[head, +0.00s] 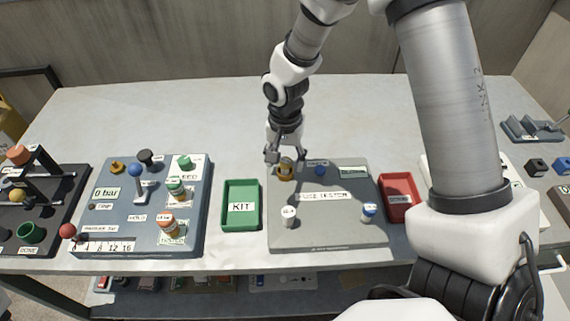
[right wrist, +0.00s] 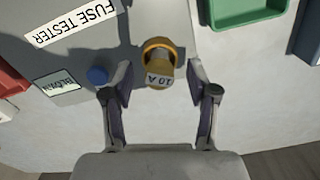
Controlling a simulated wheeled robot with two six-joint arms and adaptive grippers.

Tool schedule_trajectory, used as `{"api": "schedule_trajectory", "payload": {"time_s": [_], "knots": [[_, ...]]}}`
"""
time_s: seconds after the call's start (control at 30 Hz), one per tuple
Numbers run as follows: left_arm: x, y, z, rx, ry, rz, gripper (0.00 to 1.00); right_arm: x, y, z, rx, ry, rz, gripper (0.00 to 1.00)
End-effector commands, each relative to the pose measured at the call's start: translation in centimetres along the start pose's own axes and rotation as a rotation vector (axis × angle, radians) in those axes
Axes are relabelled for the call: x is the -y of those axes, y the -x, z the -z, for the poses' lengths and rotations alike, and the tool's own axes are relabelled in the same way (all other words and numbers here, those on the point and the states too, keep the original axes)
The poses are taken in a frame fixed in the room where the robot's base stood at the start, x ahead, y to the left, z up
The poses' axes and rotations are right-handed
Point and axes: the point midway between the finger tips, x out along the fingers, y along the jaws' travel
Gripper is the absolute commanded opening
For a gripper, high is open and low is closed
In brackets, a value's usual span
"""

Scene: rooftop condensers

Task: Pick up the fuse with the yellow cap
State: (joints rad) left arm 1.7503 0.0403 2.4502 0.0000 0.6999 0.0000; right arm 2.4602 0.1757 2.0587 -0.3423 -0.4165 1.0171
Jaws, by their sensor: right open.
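The fuse with the yellow cap (head: 286,170) stands at the back left corner of the grey fuse tester board (head: 325,228). In the right wrist view my right gripper (right wrist: 160,88) is open, with one finger on each side of the fuse and gaps visible. My left gripper does not show.
A green KIT tray (head: 240,226) lies left of the board, and a red tray (head: 399,198) lies right of it. A blue knob (head: 321,170) sits near the yellow-capped fuse. A gauge panel (head: 110,235) stands farther left. The table behind the board is clear.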

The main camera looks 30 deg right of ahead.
Motion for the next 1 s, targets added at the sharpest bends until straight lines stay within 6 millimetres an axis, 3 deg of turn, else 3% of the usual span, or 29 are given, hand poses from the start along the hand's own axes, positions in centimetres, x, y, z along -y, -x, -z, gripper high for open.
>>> {"api": "schedule_trajectory", "payload": {"time_s": [0.27, 0.43, 0.83, 1.0], "knots": [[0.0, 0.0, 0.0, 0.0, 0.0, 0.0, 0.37, 0.0, -0.75, -0.02, 0.0, 0.001, 0.001, 0.58], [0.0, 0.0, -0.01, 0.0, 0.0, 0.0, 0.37, -0.01, -0.74, -0.02, 0.0, 0.0, 0.001, 0.0], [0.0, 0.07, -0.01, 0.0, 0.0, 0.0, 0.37, -0.01, -0.69, -0.02, 0.0, 0.001, 0.001, 0.0], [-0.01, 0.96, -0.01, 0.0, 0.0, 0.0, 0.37, 0.13, 0.16, 0.03, 0.0, 0.002, 0.001, 0.0]]}}
